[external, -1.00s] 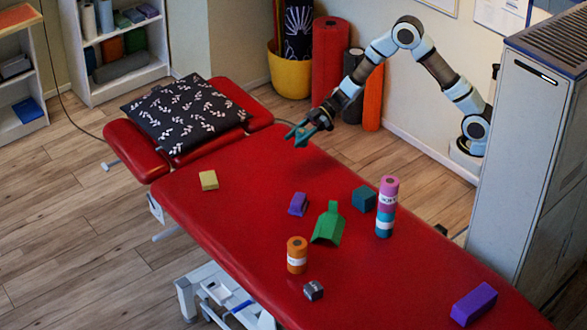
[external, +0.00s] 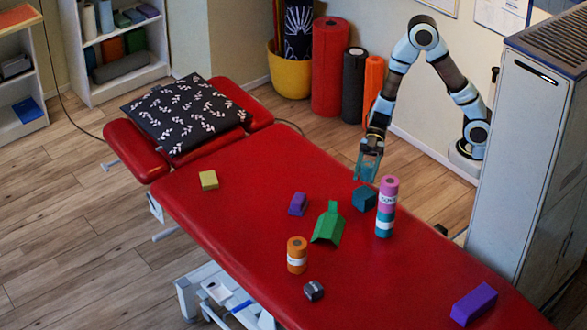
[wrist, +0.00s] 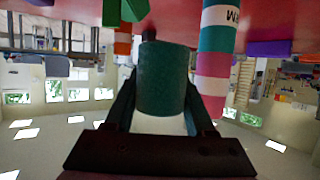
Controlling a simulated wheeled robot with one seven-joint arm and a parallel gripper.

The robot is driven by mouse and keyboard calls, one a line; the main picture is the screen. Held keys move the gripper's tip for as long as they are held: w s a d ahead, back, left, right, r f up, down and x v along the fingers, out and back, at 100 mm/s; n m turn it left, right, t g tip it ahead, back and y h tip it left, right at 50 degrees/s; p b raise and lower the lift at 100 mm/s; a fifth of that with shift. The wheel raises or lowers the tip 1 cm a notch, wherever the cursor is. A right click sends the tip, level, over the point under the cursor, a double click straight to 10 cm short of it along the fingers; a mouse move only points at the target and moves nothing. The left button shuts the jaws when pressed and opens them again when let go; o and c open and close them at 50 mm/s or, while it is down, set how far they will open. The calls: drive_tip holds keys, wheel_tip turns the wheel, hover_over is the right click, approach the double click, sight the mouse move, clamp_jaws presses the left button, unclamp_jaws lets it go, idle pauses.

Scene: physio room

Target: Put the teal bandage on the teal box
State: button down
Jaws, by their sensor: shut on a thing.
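The teal bandage (wrist: 162,80), a teal roll with a pale end, is between my gripper's fingers (wrist: 160,108) in the wrist view. In the external view my gripper (external: 369,170) points down, shut on the bandage, which is partly hidden by the fingers. The teal box (external: 364,199) is a dark teal block on the red table, left of a stack of rolls. My gripper appears just above and slightly behind the box, with a small gap in the picture. I cannot make out the box for sure in the wrist view.
A pink and teal stack of rolls (external: 387,207) stands close right of the box. A green holder-like piece (external: 329,223), a purple block (external: 298,204) and an orange roll (external: 297,255) are nearby on the red table (external: 240,215). The table's left part is mostly clear.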

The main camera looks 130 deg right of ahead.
sight(363, 197)
drive_tip(key=shift+f, duration=2.9)
drive_tip(key=shift+f, duration=0.1)
drive_tip(key=shift+c, duration=1.2)
unclamp_jaws()
drive_tip(key=shift+d, duration=0.1)
drive_tip(key=v, duration=1.2)
